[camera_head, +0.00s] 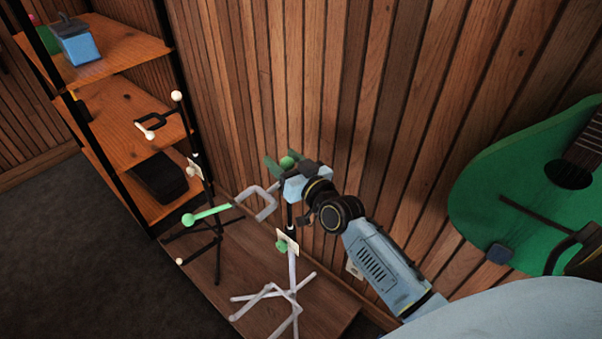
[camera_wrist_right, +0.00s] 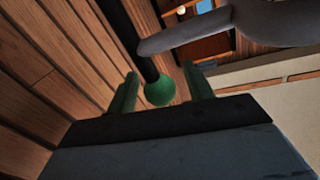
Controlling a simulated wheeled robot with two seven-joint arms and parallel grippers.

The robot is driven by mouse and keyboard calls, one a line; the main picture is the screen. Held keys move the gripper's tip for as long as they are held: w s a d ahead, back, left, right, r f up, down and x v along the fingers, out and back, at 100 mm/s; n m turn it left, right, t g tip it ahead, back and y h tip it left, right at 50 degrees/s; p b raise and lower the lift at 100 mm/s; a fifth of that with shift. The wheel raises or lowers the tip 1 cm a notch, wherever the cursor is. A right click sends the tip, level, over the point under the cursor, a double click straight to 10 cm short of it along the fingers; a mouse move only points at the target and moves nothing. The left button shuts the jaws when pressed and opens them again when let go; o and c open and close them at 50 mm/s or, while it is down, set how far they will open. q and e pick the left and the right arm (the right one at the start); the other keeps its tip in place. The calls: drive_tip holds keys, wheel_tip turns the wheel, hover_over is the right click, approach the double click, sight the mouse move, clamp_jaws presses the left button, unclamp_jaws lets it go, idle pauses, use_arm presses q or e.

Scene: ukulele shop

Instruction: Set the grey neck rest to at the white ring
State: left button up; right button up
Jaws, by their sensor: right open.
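The grey neck rest (camera_head: 262,201) is a U-shaped yoke on the upper part of the stand with pale legs (camera_head: 292,275). It also shows at the top right of the right wrist view (camera_wrist_right: 200,35). A green ball (camera_head: 287,162) tops this stand's dark post; in the right wrist view the ball (camera_wrist_right: 160,92) lies between the fingers. My right gripper (camera_head: 279,164) is open around or just behind the ball, with its green fingertips (camera_wrist_right: 164,90) apart. I cannot tell whether they touch it. I cannot make out the white ring. My left gripper is not in view.
A black stand (camera_head: 218,240) with white knobs and a black yoke (camera_head: 160,122) stands left. A wood-slat wall is close behind; a green ukulele (camera_head: 500,185) hangs right.

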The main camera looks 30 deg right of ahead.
drive_tip(key=s, duration=0.3)
drive_tip(key=s+p, duration=0.1)
drive_tip(key=s, duration=0.1)
drive_tip(key=shift+s+d, duration=0.2)
drive_tip(key=shift+d, duration=0.2)
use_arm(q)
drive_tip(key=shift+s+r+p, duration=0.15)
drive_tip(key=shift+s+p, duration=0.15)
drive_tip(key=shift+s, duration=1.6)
use_arm(e)
approach(292, 168)
drive_tip(key=shift+w+r, duration=0.1)
drive_tip(key=shift+r, duration=0.05)
